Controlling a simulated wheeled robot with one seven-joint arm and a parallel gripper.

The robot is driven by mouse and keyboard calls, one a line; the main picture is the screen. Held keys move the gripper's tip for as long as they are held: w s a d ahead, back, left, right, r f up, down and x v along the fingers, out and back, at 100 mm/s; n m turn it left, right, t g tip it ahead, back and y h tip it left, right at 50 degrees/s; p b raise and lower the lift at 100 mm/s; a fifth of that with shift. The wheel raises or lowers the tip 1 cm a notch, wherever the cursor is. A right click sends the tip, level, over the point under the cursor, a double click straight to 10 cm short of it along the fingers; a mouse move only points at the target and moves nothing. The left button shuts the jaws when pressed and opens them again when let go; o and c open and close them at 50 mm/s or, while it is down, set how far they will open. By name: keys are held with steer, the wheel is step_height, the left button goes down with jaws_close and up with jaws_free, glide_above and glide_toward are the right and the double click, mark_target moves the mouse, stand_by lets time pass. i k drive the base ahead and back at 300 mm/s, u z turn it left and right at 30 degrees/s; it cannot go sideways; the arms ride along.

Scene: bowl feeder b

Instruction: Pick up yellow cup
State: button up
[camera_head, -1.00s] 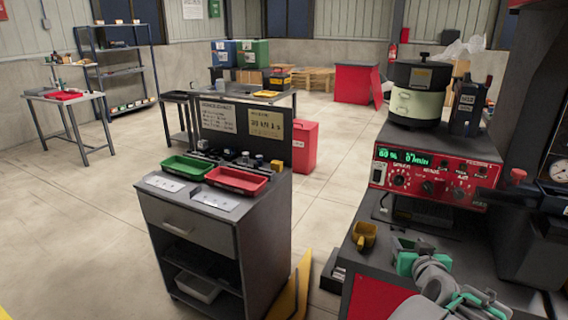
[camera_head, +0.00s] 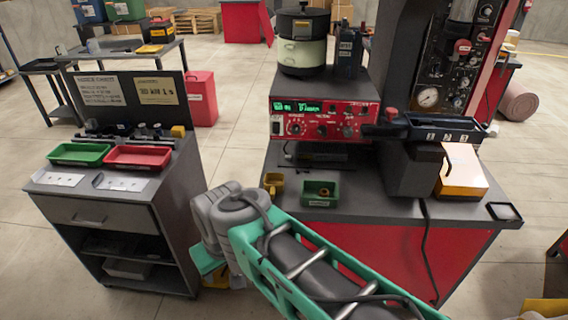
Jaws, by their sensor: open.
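The yellow cup (camera_head: 273,183) is small and stands on the grey worktop, left of a small green bin (camera_head: 320,194) and below the red control panel. Its lower part is close behind my arm in the picture. My arm, with grey joints and a green guard, reaches in from the bottom right towards the left and passes in front of the worktop's left front corner. My gripper cannot be made out; the end of the arm is hidden behind its own grey joints.
The red control unit (camera_head: 322,120) with a bowl feeder (camera_head: 302,55) on top stands behind the cup. An orange-and-white box (camera_head: 462,178) sits to the right. A cabinet on the left bears a green tray (camera_head: 80,153) and a red tray (camera_head: 142,156). Floor between is narrow.

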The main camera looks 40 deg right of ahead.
mark_target(275, 182)
steer(key=z, duration=0.9)
